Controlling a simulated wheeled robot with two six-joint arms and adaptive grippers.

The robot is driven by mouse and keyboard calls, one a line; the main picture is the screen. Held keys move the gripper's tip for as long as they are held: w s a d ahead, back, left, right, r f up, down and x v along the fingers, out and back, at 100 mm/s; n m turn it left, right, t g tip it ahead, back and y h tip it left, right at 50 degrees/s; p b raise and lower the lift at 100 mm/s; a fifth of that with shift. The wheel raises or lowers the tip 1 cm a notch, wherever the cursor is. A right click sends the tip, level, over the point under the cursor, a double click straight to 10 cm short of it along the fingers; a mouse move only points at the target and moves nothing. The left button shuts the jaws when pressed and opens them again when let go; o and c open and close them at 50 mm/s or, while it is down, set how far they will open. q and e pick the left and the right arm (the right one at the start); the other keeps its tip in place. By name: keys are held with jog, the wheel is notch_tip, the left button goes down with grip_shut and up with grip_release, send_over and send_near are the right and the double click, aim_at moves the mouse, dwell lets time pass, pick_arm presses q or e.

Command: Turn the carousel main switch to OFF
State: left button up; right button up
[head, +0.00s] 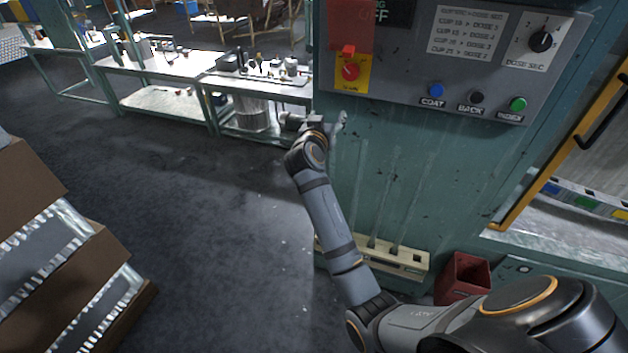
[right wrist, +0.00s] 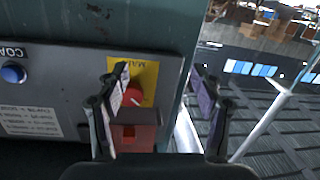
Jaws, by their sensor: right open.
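The main switch (head: 350,71) is a red rotary knob on a yellow plate at the left end of the grey control panel. A red part sticks up at its top in the head view. The knob also shows in the right wrist view (right wrist: 132,96), where the panel appears upside down. My right gripper (head: 336,122) is below the switch in the head view, near the cabinet's left edge. In the right wrist view its open fingers (right wrist: 160,90) frame the knob, which lies nearer the left finger. I see no contact. The left gripper is out of view.
A red block (head: 353,22) sits just above the switch. COAT (head: 436,90), BACK (head: 476,97) and green (head: 517,104) buttons and a dose dial (head: 541,41) are to the right.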

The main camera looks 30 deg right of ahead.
jog(key=a+f+n+y, duration=0.1)
jog(key=a+f+n, duration=0.1)
jog(key=f, duration=0.8)
jog(key=a+f+n+g+y+b, duration=0.1)
jog(key=f+n+y, duration=0.1)
jog(key=f, duration=0.8)
jog(key=shift+w+a+f+y, duration=0.2)
jog(key=shift+a+f+y, duration=0.1)
jog(key=shift+a+f, duration=0.1)
jog(key=s+a+f+n+g+y, duration=0.1)
jog(key=s+f+g+y, duration=0.1)
jog(key=s+f, duration=0.75)
jog(key=s+a+f+n+g+y, duration=0.15)
jog(key=s+f, duration=0.35)
jog(key=f, duration=0.9)
jog(key=s+a+f+n+g+y, duration=0.1)
jog(key=s+f+g, duration=0.1)
jog(key=s+f, duration=0.7)
jog(key=s+f+g, duration=0.1)
jog(key=s+f, duration=0.4)
jog(key=s, duration=0.5)
jog(key=s+f+g+y, duration=0.1)
jog(key=s+f+g, duration=0.1)
jog(key=s+f, duration=0.4)
jog(key=s+f+g+y, duration=0.1)
jog(key=s+f, duration=0.4)
jog(key=s, duration=1)
jog(key=shift+s+f+g, duration=0.15)
jog(key=shift+s+g, duration=0.1)
jog(key=shift+g, duration=0.2)
